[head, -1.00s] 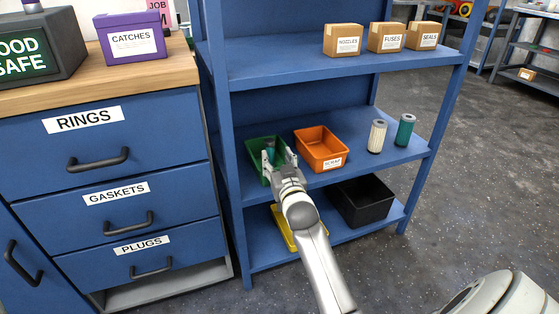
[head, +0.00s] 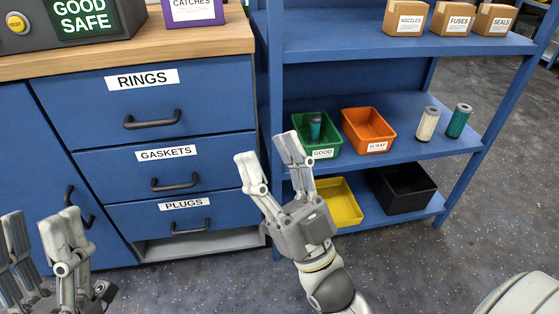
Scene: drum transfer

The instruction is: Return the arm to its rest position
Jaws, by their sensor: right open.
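My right gripper (head: 265,148) is open and empty, with its two pale fingers spread and pointing up. It is in front of the blue shelf, between the drawers and the bins. My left gripper (head: 42,222) shows at the lower left, with its fingers apart and nothing seen between them; its base is partly cut off by the picture edge.
The blue shelf (head: 430,148) holds an orange SCRAP bin (head: 378,146), a cream filter (head: 428,124) and another teal filter (head: 459,121). Below are a yellow bin (head: 340,209) and a black bin (head: 404,203). The drawer cabinet (head: 120,112) stands at left.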

